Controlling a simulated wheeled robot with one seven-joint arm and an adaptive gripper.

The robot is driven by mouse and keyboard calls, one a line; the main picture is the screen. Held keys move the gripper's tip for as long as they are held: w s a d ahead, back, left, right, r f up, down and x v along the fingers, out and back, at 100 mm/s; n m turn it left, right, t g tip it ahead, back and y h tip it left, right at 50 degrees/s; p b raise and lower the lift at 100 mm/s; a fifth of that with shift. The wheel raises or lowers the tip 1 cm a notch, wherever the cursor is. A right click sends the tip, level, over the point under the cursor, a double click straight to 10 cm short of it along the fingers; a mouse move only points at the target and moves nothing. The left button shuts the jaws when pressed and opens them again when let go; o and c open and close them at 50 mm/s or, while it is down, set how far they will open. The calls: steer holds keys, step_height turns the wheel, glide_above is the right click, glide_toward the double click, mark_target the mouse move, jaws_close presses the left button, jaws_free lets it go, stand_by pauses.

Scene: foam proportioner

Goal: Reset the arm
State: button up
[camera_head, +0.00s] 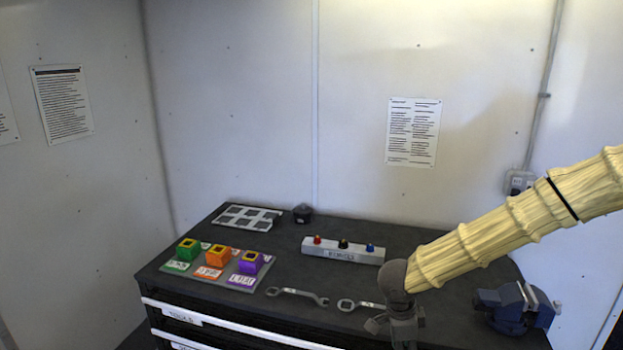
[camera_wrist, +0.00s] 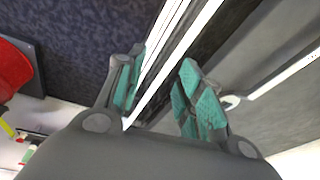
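My arm in its pale, ribbed cover (camera_head: 520,218) reaches in from the right in the head view. My gripper (camera_head: 397,326) hangs at the front edge of the dark bench top (camera_head: 325,222), in front of the wrenches. In the wrist view my gripper (camera_wrist: 163,78) shows two teal-padded fingers spread apart, with nothing between them. The white drawer edge (camera_wrist: 172,62) runs behind the fingers.
Green (camera_head: 187,249), orange (camera_head: 219,256) and purple (camera_head: 250,262) blocks sit at the bench's left. A wrench (camera_head: 298,294), a grey block with knobs (camera_head: 343,250) and a blue vise (camera_head: 515,305) are also there. A red object (camera_wrist: 12,70) shows at the wrist view's left.

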steer(key=s+d+f+n+t+h+b, duration=0.1)
steer(key=s+f+n, duration=0.45)
steer(key=f, duration=0.55)
steer(key=s+d+f+n+t+b, duration=0.1)
steer(key=s+f+n, duration=0.3)
steer(key=s+f, duration=0.5)
steer(key=s+f+n+g+y, duration=0.1)
steer(key=s+f+n, duration=0.3)
steer(key=s, duration=0.5)
steer(key=s+a+f+n+g+y+b, duration=0.1)
steer(key=s+f+n, duration=0.3)
steer(key=s, duration=0.5)
step_height(320, 180, down, 2)
steer(key=shift+s+a+f+g+y, duration=0.2)
steer(key=shift+s+g+y, duration=0.1)
steer(key=shift+y, duration=0.3)
steer(key=shift+n, duration=0.25)
